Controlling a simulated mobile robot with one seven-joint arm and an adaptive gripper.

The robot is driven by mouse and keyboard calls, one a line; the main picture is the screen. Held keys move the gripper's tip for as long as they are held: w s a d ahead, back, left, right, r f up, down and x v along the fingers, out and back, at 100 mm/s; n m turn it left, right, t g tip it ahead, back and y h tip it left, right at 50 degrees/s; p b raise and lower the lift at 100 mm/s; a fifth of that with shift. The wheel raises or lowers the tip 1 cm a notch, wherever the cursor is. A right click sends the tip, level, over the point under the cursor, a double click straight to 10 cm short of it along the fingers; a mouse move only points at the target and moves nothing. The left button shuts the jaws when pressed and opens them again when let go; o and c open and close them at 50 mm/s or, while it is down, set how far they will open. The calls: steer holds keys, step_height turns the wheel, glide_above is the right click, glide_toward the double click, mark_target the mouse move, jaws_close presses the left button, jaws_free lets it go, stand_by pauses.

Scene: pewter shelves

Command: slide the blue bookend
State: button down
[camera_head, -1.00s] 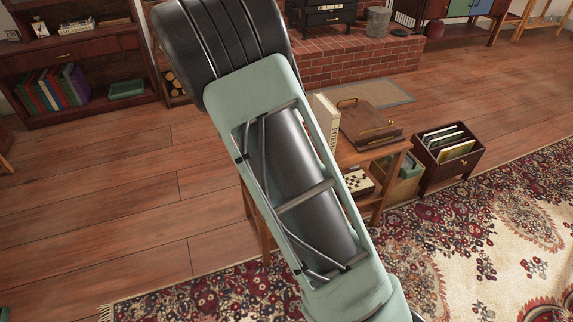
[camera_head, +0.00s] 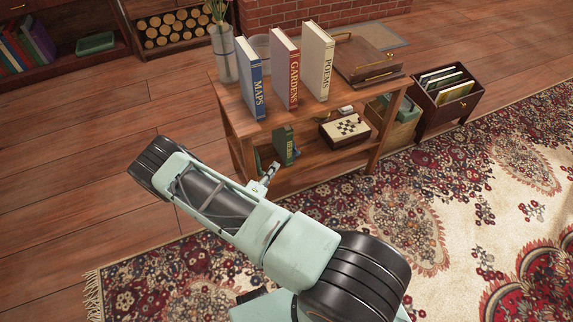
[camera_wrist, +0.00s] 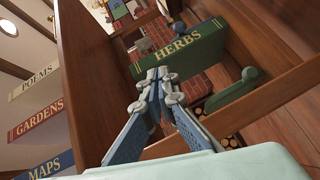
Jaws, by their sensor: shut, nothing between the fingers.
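A green piece with a rounded end (camera_wrist: 235,90), perhaps a bookend, is beside the book in the wrist view. My gripper (camera_wrist: 158,82) is shut and empty, its tips in front of the HERBS book; I cannot tell if they touch. In the head view my gripper (camera_head: 270,173) is at the lower shelf's front left.
Books marked MAPS (camera_head: 250,78), GARDENS (camera_head: 285,70) and POEMS (camera_head: 318,62) stand on the top board, with a glass vase (camera_head: 224,55) and a wooden box (camera_head: 365,58). A game box (camera_head: 345,130) is on the lower shelf to the right. Rug (camera_head: 430,215) lies in front.

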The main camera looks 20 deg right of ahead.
step_height(320, 180, down, 4)
steer(key=a+n+t+y, duration=0.1)
steer(key=b, duration=0.4)
glide_toward(294, 151)
steer(key=w, duration=0.3)
steer(key=shift+w+d+f+b, duration=0.1)
steer(key=shift+d+f+b, duration=0.1)
steer(key=shift+d, duration=0.4)
steer(key=shift+w+d+f+b, duration=0.1)
steer(key=shift+d+b, duration=0.1)
steer(key=shift+d, duration=0.8)
steer(key=d+p, duration=0.1)
steer(key=d, duration=0.4)
steer(key=d+p, duration=0.1)
steer(key=d, duration=0.4)
steer(key=shift+w+d+p, duration=0.2)
steer(key=shift+d+p, duration=0.15)
steer(key=shift+p, duration=0.05)
steer(key=shift+r, duration=0.1)
